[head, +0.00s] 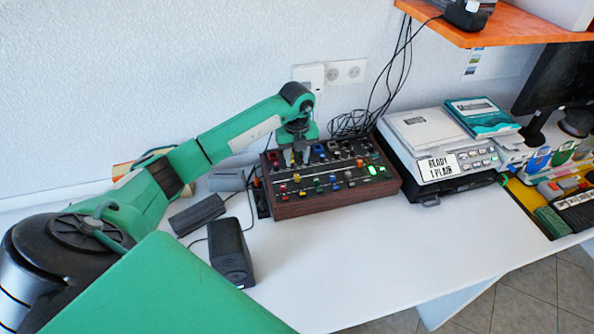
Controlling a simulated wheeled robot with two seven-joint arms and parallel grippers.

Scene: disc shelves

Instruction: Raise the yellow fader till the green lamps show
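The mixing console (330,202) is a dark panel in a wooden case on the white table, with rows of coloured knobs and fader caps. A yellow cap (297,178) shows on its left part, near a red one; the caps are too small to read their exact positions. Bright green lamps (377,169) are lit at the console's right side. My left gripper (296,158) points down over the console's back left part, above and behind the yellow cap. Its fingers look apart with nothing between them. My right gripper is not in view.
A grey device with a "READY" label (437,166) stands right of the console. A black speaker box (230,252) and a dark block (197,215) lie to the left. Cables (375,118) hang behind. An orange shelf (500,30) overhangs at upper right. The front table is clear.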

